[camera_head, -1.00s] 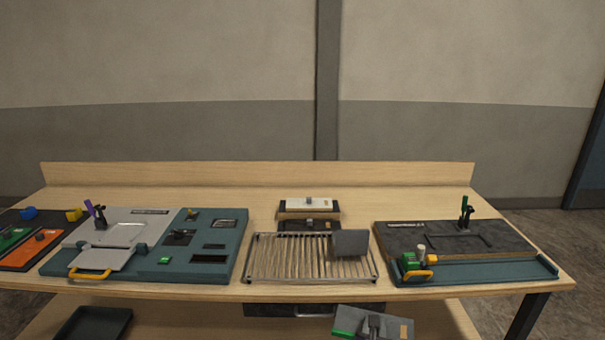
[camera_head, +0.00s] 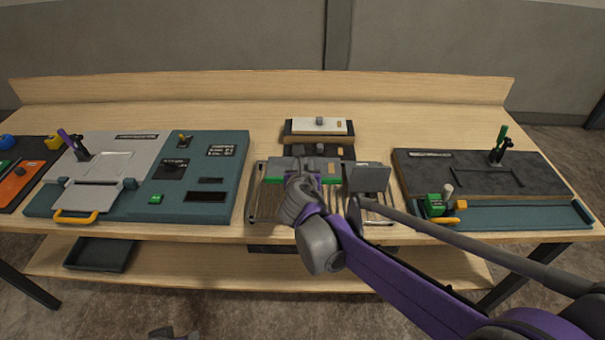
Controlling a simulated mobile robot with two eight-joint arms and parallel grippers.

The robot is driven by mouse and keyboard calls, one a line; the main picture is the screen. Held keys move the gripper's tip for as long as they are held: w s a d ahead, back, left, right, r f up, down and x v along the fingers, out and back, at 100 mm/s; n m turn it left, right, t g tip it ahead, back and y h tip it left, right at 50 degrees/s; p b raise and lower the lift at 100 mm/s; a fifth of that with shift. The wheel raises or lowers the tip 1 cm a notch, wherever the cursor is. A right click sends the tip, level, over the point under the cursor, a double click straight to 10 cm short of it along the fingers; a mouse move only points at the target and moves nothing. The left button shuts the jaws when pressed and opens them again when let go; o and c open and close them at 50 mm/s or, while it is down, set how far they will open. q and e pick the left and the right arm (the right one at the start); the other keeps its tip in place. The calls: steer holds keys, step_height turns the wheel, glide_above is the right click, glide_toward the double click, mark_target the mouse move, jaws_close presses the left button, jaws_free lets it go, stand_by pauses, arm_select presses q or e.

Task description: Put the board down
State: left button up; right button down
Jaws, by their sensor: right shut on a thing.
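My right gripper (camera_head: 304,182) reaches in from the lower right and is shut on the board (camera_head: 288,164). The board is a flat grey piece with green along its near edge. It is over the back left part of the slatted metal rack (camera_head: 263,208), near the table's front middle. My gripper and wrist hide part of the board and rack. I cannot tell whether the board touches the slats. A grey and purple part at the bottom edge looks like my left gripper (camera_head: 170,335); its jaws cannot be made out.
A grey upright plate (camera_head: 370,178) stands at the rack's right side. A teal console (camera_head: 222,170) lies left, and a dark panel in a teal tray (camera_head: 520,216) lies right. A white-topped block (camera_head: 318,126) stands behind the rack. The table's back strip is clear.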

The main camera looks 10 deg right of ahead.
steer(key=shift+w+a, duration=0.2)
steer(key=shift+w, duration=0.15)
steer(key=f, duration=0.4)
steer(key=shift+s+a+f, duration=0.15)
steer(key=shift+s+f, duration=0.05)
steer(key=shift+f, duration=0.15)
steer(key=shift+f+b, duration=0.35)
steer(key=shift+f, duration=2)
steer(key=shift+w+f, duration=0.1)
steer(key=shift+f, duration=0.05)
steer(key=c, duration=0.7)
jaws_free()
steer(key=shift+o, duration=0.2)
